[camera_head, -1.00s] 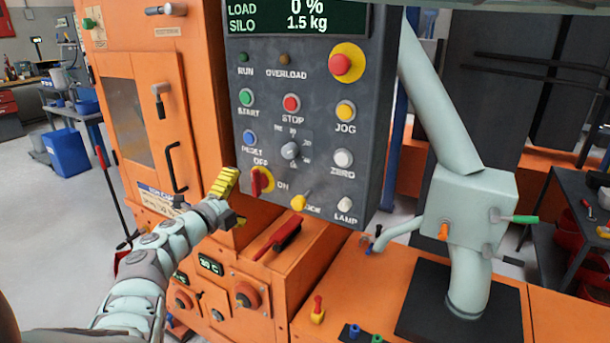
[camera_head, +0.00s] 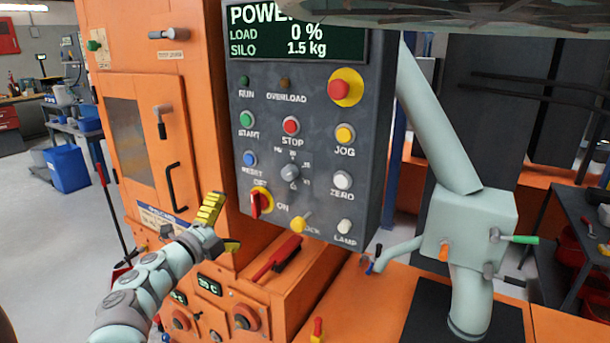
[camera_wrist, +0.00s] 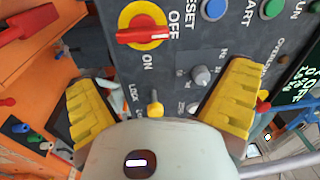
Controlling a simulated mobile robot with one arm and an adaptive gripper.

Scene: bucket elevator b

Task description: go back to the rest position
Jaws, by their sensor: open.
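My gripper (camera_head: 221,228) has yellow fingers and is open and empty. In the head view it is in front of the orange machine, below and left of the grey control panel (camera_head: 318,142). In the wrist view my gripper (camera_wrist: 165,105) has its two fingers spread wide, with the panel beyond them. The red OFF/ON switch on a yellow plate (camera_head: 259,203) is just right of the fingers. It also shows at the top of the wrist view (camera_wrist: 143,36). No touch between fingers and panel shows.
An orange cabinet (camera_head: 150,100) with a black door handle (camera_head: 173,187) stands left of the panel. A red-handled lever (camera_head: 287,250) lies below it. A pale pipe and valve box (camera_head: 470,225) stand at right. Open floor (camera_head: 45,240) is at left.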

